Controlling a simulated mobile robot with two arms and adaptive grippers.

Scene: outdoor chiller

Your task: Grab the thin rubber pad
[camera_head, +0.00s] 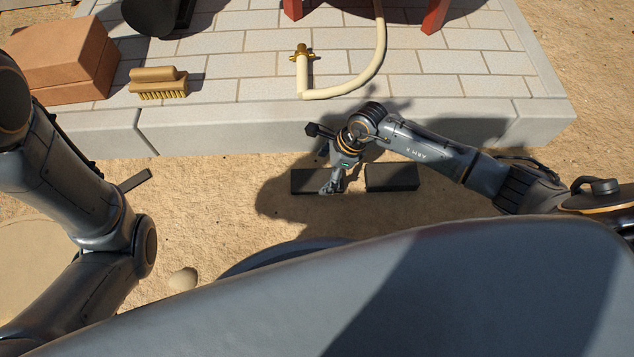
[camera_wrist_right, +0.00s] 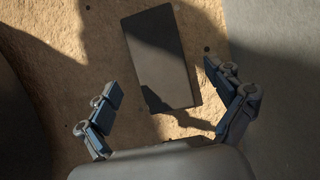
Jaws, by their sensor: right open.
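Two dark, flat rectangular pads lie on the sand in front of the paved step in the head view: a left one (camera_head: 302,182) and a right one (camera_head: 392,177). In the right wrist view a dark pad (camera_wrist_right: 158,60) lies between and beyond the open fingers of the right gripper (camera_wrist_right: 161,80), with nothing held. My left arm shows at the left, but its gripper is out of view.
The paved step edge (camera_head: 230,132) runs just behind the pads. On it are a brush (camera_head: 158,82), terracotta blocks (camera_head: 62,62) and a cream pipe (camera_head: 345,88) with a brass valve.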

